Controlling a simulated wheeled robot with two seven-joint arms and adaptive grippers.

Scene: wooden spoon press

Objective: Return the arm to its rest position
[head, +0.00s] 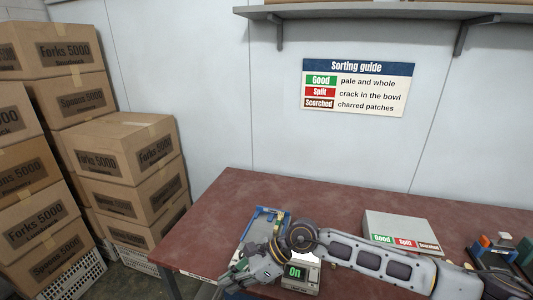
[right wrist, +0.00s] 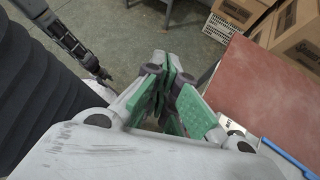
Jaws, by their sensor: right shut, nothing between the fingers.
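My right arm reaches in from the right across the front of the table (head: 215,225) in the head view. Its gripper (head: 232,277) is at the lower left, over the table's front edge. In the right wrist view the right gripper (right wrist: 168,98) has its green-padded fingers together, with nothing between them, above the floor beside the table. A dark arm at the upper left of that view seems to be my left arm, ending in a small gripper (right wrist: 103,73); its fingers are too small to read.
A blue tray (head: 284,219) and a device with a green "On" display (head: 294,272) are close to my right forearm. A grey sorter box (head: 395,225) labelled Good, Split, Scorched stands behind it. Coloured items (head: 492,245) sit at far right. Cartons (head: 125,150) are stacked left.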

